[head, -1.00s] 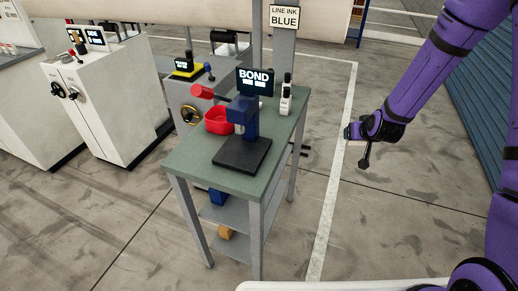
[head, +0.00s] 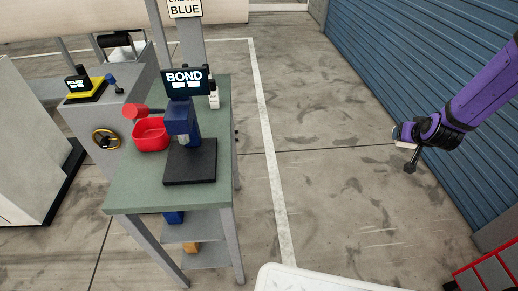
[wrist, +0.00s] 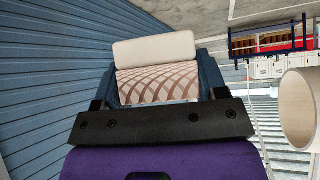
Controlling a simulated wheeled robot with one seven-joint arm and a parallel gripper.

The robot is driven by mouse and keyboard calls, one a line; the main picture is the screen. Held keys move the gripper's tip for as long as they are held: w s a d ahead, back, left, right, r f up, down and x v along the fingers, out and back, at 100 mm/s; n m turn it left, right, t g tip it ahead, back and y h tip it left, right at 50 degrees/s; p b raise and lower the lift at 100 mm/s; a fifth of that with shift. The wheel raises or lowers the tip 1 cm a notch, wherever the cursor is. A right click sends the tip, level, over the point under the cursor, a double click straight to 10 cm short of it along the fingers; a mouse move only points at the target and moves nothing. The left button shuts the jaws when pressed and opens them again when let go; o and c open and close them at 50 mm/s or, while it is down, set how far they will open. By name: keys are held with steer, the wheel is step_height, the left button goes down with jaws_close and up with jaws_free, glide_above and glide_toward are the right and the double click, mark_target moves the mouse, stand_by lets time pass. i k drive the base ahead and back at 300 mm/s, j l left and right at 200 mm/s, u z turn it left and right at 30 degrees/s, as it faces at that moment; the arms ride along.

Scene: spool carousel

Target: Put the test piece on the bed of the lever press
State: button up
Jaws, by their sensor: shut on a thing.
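The lever press (head: 182,122) stands on a green-topped table (head: 128,188) left of centre in the head view. It has a blue column, a red-ended lever and a BOND sign. Its flat black bed (head: 190,163) looks bare. My gripper (head: 399,134) is far to the right of the press, over open floor. In the wrist view my gripper (wrist: 158,88) is shut on a pale piece with a brown curved-line pattern (wrist: 157,84), which I take as the test piece. A plain cream block shape (wrist: 154,48) shows at its far end. In the head view the piece is barely visible.
A grey machine with a yellow handwheel (head: 106,139) adjoins the table on the left. A blue ribbed shutter (head: 400,60) is at right. Floor between table and shutter is clear.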

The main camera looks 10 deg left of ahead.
mark_target(190, 163)
steer(key=k+j+z, duration=0.1)
steer(key=z, duration=0.3)
steer(key=k+j+z, duration=0.15)
steer(key=z, duration=0.25)
steer(key=k+j+z, duration=0.2)
steer(key=z, duration=0.25)
steer(key=k+z, duration=0.15)
steer(key=z, duration=0.25)
steer(key=k+j+z, duration=0.25)
steer(key=k, duration=0.3)
steer(key=k+j+z, duration=0.1)
steer(key=k+z, duration=0.2)
steer(key=k, duration=0.25)
steer(key=k+j+u, duration=0.45)
steer(key=u, duration=0.2)
steer(key=k+j+u, duration=0.15)
steer(key=j+u, duration=0.2)
steer(key=k+j+u, duration=0.1)
steer(key=j+u, duration=0.2)
steer(key=j, duration=0.2)
